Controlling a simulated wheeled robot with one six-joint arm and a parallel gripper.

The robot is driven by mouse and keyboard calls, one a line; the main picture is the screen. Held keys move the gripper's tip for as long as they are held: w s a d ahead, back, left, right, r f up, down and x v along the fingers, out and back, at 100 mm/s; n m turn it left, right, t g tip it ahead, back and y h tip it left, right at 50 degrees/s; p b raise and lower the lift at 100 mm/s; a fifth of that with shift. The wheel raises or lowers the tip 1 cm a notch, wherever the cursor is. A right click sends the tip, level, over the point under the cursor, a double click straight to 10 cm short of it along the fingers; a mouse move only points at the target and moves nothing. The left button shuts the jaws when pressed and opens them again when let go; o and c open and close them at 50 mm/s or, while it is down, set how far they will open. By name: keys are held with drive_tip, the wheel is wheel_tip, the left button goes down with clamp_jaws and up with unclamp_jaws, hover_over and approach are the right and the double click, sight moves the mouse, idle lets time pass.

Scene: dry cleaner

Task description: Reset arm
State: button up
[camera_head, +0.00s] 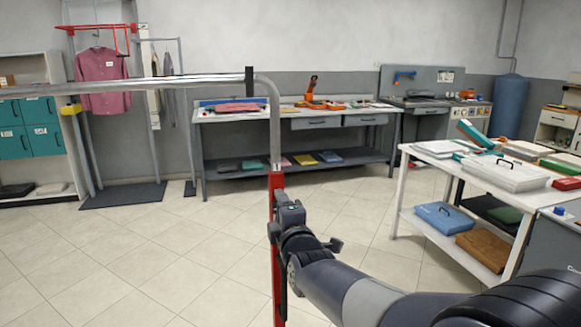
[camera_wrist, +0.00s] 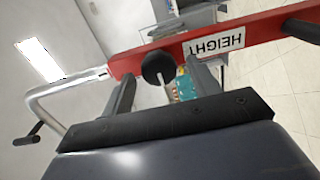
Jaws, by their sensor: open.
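My gripper (camera_head: 288,236) is at the end of my arm, close to the red upright post (camera_head: 277,270) of a metal rail in the head view. In the wrist view my gripper (camera_wrist: 164,80) is open, with one finger on each side of a black round knob (camera_wrist: 158,66). The knob is on the red post (camera_wrist: 225,45), which has a white "HEIGHT" label. I cannot tell whether the fingers touch the knob. I see nothing held.
The chrome rail (camera_head: 160,84) runs left from the post's top. A white table (camera_head: 410,160) with boxes and folded items stands on the right. A workbench (camera_head: 300,118) lines the back wall. A pink shirt (camera_head: 103,78) hangs at the left. The tiled floor between is clear.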

drive_tip(key=m+p, duration=0.4)
drive_tip(key=m, duration=0.2)
drive_tip(key=m+p, duration=0.4)
drive_tip(key=m, duration=0.1)
drive_tip(key=m+p, duration=0.5)
drive_tip(key=m, duration=0.1)
drive_tip(key=shift+w+d+r+m, duration=0.1)
drive_tip(key=shift+w+r+m, duration=0.15)
drive_tip(key=shift+w+m, duration=0.1)
idle(0.6)
drive_tip(key=shift+d, duration=0.1)
